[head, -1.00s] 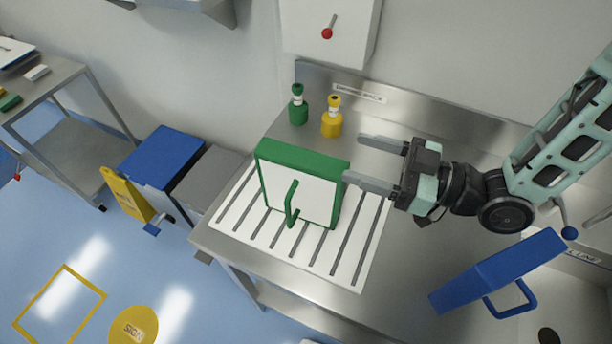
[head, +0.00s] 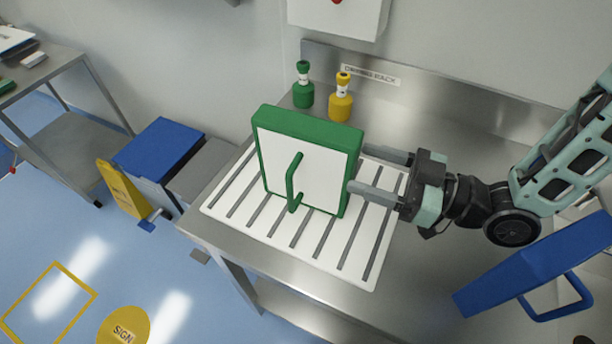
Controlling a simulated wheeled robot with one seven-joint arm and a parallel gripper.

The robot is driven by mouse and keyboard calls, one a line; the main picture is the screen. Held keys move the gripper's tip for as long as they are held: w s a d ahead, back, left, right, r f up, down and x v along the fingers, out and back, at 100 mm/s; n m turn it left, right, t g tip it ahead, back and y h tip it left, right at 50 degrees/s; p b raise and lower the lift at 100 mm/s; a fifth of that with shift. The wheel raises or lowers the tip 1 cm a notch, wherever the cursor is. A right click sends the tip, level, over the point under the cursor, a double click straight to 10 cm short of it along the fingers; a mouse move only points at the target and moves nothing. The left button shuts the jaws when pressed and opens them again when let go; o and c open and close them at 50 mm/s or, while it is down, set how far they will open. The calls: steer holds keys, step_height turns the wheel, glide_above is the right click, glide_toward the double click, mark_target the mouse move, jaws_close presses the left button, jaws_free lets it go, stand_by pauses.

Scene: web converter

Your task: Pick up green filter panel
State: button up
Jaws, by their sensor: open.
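The green filter panel (head: 307,165) has a green frame, a white face and a green bar handle (head: 293,183). It stands upright on the white slatted drying rack (head: 270,233) on the steel counter. My gripper (head: 359,170) comes in from the right with its fingers spread and pointing left at the panel's right edge. The near finger's tip is at the panel's right side in the picture; I cannot tell whether it touches. The far finger's tip is partly hidden behind the panel. Nothing is held.
A green bottle (head: 303,88) and a yellow bottle (head: 341,98) stand behind the panel. A blue panel with a handle (head: 540,262) is at the right. A blue-lidded bin (head: 160,147) and a yellow floor sign (head: 122,190) stand left of the counter (head: 400,300).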

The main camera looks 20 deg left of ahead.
mark_target(328, 158)
steer(key=shift+a+p, duration=0.3)
steer(key=shift+a, duration=0.2)
steer(key=a+p, duration=0.3)
steer(key=a, duration=0.2)
steer(key=shift+a, duration=0.15)
steer(key=shift+w+a+f, duration=0.1)
steer(key=shift+a+f, duration=0.1)
steer(key=shift+a, duration=0.4)
steer(key=c, duration=1.2)
